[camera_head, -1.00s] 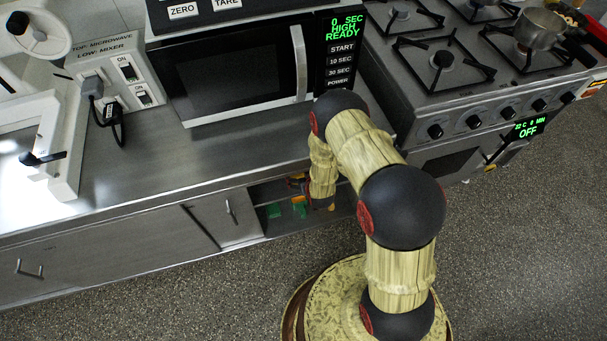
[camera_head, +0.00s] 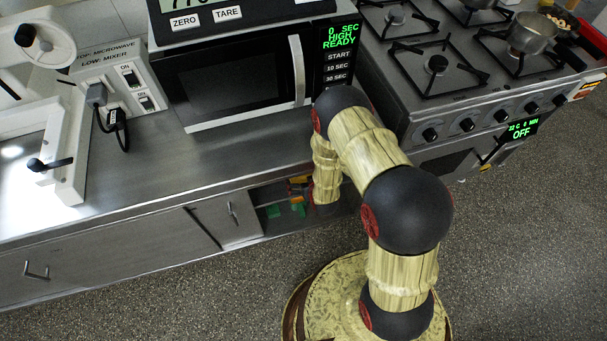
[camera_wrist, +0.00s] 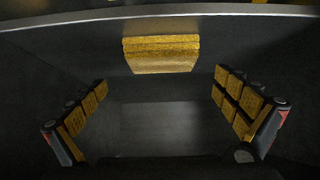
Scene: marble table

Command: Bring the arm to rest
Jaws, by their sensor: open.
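My arm (camera_head: 366,135) reaches from my base to the counter front, and its far end bends down at the open shelf under the counter. My gripper is hidden in the head view. In the wrist view my gripper (camera_wrist: 162,95) is open, with yellow-padded fingers wide apart at left and right. Nothing is between the fingers. A yellow, rough-surfaced block (camera_wrist: 160,55), perhaps a sponge, lies beyond the fingers at the top centre, apart from them.
The open shelf (camera_head: 270,222) holds small green and orange things. Above are the steel counter (camera_head: 235,160) and microwave (camera_head: 235,80). A stove (camera_head: 470,95) with a pot (camera_head: 531,33) stands at right. The floor (camera_head: 530,260) is clear at right.

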